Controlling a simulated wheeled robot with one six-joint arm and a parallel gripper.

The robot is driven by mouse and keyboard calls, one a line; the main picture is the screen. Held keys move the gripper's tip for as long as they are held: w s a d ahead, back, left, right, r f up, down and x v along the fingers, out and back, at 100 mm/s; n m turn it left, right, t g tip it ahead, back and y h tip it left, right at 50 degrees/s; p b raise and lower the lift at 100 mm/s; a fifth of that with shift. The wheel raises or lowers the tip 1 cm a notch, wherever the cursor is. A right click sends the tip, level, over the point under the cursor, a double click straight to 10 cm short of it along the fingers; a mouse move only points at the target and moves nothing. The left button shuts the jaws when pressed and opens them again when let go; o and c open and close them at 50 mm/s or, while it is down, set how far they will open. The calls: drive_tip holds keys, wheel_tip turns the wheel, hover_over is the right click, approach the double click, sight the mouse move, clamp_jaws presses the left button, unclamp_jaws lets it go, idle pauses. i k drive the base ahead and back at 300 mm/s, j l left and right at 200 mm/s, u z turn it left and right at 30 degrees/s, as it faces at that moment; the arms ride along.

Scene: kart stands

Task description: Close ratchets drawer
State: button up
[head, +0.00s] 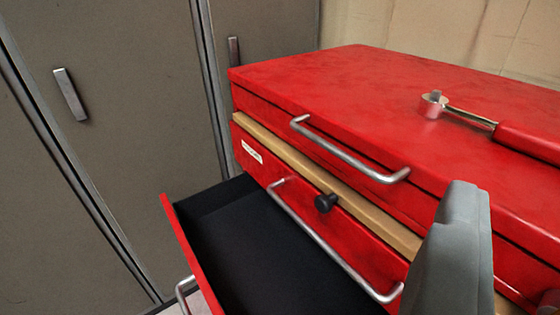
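A red tool chest (370,85) fills the right of the head view. A lower drawer (250,240) is pulled out towards the lower left; its black interior looks empty where visible. Its red front (188,245) and part of its metal handle (185,288) show. Above it is a shut red drawer front with a long metal handle (335,245) and a small label (252,152), too small to read. A grey finger of my gripper (458,245) stands at the lower right, in front of the chest. The other finger is not clearly visible, so the opening is hidden.
A ratchet (435,105) with a red grip lies on the chest top. A black knob (325,202) sticks out beside a tan strip (375,215). Another metal handle (350,160) is above. Grey lockers (120,130) stand behind on the left.

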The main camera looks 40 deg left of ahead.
sight(254, 258)
drive_tip(key=k+j+u, duration=0.1)
drive_tip(key=k+u, duration=0.15)
drive_tip(key=u, duration=0.15)
drive_tip(key=k+j+u, duration=0.2)
drive_tip(key=u, duration=0.25)
